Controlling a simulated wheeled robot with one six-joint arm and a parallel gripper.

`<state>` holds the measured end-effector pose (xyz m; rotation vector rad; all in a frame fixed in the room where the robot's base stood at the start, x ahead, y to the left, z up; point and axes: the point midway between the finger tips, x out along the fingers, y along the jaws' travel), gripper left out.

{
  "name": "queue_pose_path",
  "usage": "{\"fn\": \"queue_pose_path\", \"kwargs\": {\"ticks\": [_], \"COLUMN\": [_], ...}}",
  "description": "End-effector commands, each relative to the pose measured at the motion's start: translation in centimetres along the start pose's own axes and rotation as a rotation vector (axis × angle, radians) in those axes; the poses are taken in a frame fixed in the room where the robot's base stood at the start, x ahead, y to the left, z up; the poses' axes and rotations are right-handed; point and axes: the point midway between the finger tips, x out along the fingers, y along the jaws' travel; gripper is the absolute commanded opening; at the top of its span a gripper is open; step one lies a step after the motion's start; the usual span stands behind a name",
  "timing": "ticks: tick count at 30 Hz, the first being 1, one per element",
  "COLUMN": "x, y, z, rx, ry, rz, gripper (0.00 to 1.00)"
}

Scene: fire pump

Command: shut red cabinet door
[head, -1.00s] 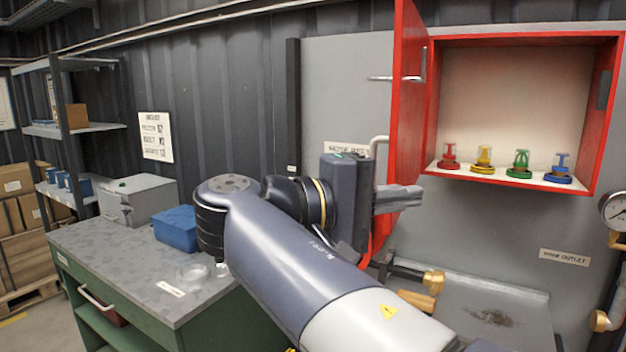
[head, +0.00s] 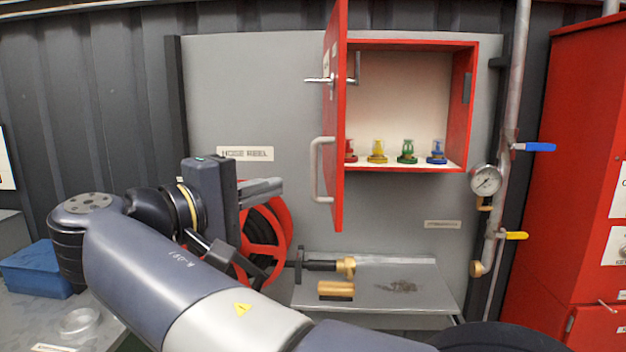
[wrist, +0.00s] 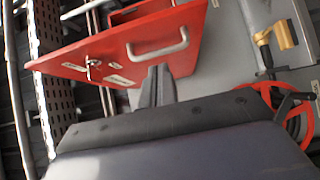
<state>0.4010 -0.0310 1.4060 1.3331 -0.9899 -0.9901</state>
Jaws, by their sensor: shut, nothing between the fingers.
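The red cabinet (head: 400,105) is on the grey wall panel with its inside showing. Its red door (head: 339,120) stands open, swung out from the left side and seen nearly edge-on in the head view. A grey bar handle (head: 318,170) and a lever latch (head: 320,80) are on the door's outer face. My gripper (head: 280,185) is shut and empty, to the left of the door's lower part in the head view. In the wrist view, my gripper (wrist: 154,75) points toward the door (wrist: 120,50), just below the handle (wrist: 160,48). Contact with the door cannot be told.
Several coloured valve-like pieces (head: 377,152) stand inside the cabinet. A red hose reel (head: 262,235) is behind my gripper. A shelf (head: 420,285) with a brass nozzle is below. A pressure gauge (head: 486,179) and pipe are to the right. A blue box (head: 38,270) is at left.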

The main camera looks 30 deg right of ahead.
Motion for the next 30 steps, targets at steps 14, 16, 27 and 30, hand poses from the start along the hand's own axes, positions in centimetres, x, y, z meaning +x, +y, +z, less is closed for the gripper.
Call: {"fn": "queue_pose_path", "kwargs": {"ticks": [14, 16, 27, 30], "x": [6.5, 6.9, 7.2, 7.2], "y": [0.1, 0.1, 0.0, 0.0], "z": [2.2, 2.5, 2.9, 2.9], "rx": [0.001, 0.001, 0.001, 0.001], "ry": [-0.003, -0.001, 0.000, 0.001], "rz": [0.000, 0.000, 0.000, 0.000], "gripper": [0.00, 0.00, 0.00, 0.00]}}
